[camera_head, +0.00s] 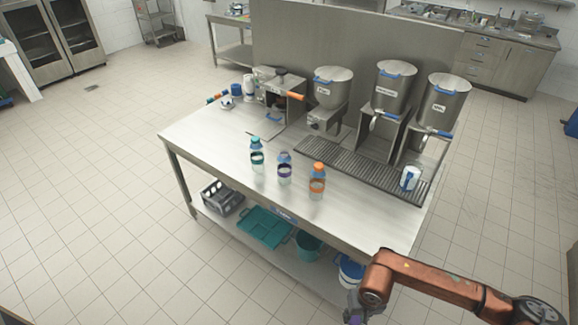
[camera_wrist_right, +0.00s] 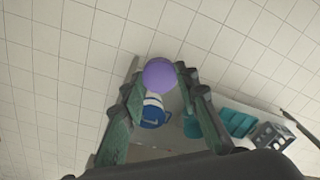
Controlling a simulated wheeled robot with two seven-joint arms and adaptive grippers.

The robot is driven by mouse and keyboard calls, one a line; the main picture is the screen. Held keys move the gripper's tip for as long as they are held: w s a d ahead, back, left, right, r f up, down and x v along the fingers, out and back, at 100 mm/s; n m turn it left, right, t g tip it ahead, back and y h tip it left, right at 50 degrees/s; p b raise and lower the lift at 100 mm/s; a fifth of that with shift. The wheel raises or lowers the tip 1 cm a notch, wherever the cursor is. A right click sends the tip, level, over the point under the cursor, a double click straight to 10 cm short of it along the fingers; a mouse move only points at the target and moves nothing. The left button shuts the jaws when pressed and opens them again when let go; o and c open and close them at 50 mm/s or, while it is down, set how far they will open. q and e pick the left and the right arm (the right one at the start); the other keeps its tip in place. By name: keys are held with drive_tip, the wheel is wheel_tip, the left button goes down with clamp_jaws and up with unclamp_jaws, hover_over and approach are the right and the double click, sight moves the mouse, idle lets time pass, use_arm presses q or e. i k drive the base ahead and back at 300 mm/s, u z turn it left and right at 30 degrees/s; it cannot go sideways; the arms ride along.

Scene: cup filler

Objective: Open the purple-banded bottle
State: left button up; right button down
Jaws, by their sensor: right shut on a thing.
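The purple-banded bottle (camera_head: 285,170) stands upright on the steel table, between a teal-capped bottle (camera_head: 257,155) and an orange-capped bottle (camera_head: 317,182). Its top looks pale and slightly lower than its neighbours' tops; the detail is too small to be sure. My right gripper (camera_head: 353,311) is low at the table's front right, off its edge and well away from the bottles. In the right wrist view my right gripper (camera_wrist_right: 161,78) is shut on a round purple cap (camera_wrist_right: 160,75) held at the fingertips. My left gripper is not in view.
Dispensers (camera_head: 392,88) and a drip grate (camera_head: 340,163) line the table's back. A white-and-blue jug (camera_head: 410,178) stands at its right end. A teal tray (camera_head: 264,227), a grey crate (camera_head: 222,197) and buckets (camera_head: 308,246) sit on the lower shelf. The table's front left is clear.

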sight(284, 161)
drive_tip(key=u, duration=1.2)
drive_tip(key=i, duration=1.65)
drive_tip(key=z, duration=0.55)
